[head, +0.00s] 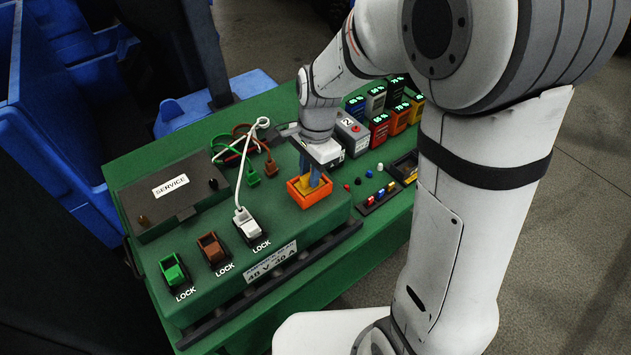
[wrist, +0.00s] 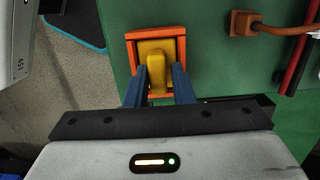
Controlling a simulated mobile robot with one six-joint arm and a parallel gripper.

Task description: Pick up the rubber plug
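A yellow block with a raised yellow grip, which looks like the rubber plug (wrist: 156,58), sits inside a square orange frame (wrist: 131,47) on the green bench top. In the head view the orange frame (head: 314,198) is below my gripper (head: 314,180), and the yellow piece is partly hidden by the fingers. My gripper (wrist: 160,80) has blue fingers, one on each side of the yellow grip in the wrist view. The fingers are apart, with what look like narrow gaps to the grip; contact is hard to judge.
White, brown and green connectors stand at the LOCK labels, the white one (head: 247,224) with a looped cable. A dark SERVICE cover (head: 160,205) lies left. A grey box (head: 350,135), coloured display blocks (head: 379,130) and a small black tray (head: 376,197) are to the right.

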